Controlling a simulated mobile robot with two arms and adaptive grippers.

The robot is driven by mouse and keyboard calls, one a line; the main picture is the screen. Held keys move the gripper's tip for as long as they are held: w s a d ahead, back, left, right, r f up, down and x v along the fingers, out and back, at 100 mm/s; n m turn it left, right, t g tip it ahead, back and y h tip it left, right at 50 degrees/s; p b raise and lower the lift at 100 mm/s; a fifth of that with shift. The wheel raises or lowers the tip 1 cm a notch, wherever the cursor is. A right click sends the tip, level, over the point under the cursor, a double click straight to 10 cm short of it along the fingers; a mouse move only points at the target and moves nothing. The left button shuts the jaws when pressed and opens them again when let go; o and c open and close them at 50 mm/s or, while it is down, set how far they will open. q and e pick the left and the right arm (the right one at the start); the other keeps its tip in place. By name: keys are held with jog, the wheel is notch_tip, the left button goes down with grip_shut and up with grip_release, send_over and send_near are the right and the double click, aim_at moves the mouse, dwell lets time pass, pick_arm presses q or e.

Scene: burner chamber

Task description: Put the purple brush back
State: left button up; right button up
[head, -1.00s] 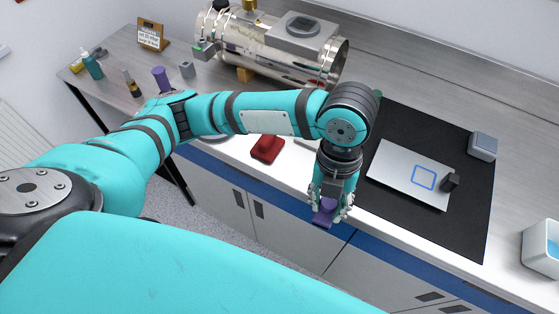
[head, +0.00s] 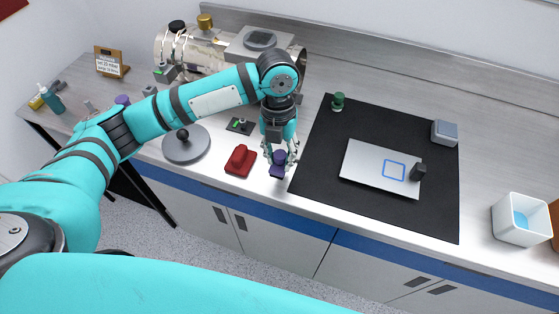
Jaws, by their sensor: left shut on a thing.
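My left gripper (head: 279,158) is shut on the purple brush (head: 278,171), which hangs dark purple between the fingertips. The gripper points down by the front edge of the worktop, just right of the red holder (head: 240,161) and left of the black mat (head: 318,183). The fingers hide part of the brush. I cannot tell whether the brush touches the worktop. Another purple item (head: 122,100) shows at the left, mostly hidden behind my left arm. My right gripper is not in view.
A round grey stand (head: 186,146) and a small dark device with green (head: 239,126) lie left of the gripper. A metal chamber (head: 180,52) stands behind. The mat carries a silver plate (head: 365,181), a green knob-like piece (head: 338,102) and a grey box (head: 445,132). A white bin (head: 520,220) stands right.

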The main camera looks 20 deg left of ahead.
aim_at(279, 165)
pick_arm(q)
notch_tip(279, 165, down, 3)
jog(key=shift+s+f+p, duration=0.1)
jog(key=shift+p, duration=0.45)
jog(key=shift+f, duration=0.15)
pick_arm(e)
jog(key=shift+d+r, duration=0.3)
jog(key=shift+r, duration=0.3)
pick_arm(q)
jog(key=shift+f, duration=0.1)
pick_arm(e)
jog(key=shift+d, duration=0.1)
pick_arm(q)
jog(key=o, duration=1)
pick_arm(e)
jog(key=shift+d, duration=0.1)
pick_arm(q)
jog(key=r, duration=0.3)
jog(key=w+r+b, duration=0.1)
jog(key=r, duration=0.3)
jog(key=r+b, duration=0.1)
jog(key=r, duration=0.3)
jog(key=shift+w+a, duration=0.2)
jog(key=shift+a, duration=0.1)
jog(key=shift+r+b, duration=0.3)
jog(key=shift+r, duration=0.3)
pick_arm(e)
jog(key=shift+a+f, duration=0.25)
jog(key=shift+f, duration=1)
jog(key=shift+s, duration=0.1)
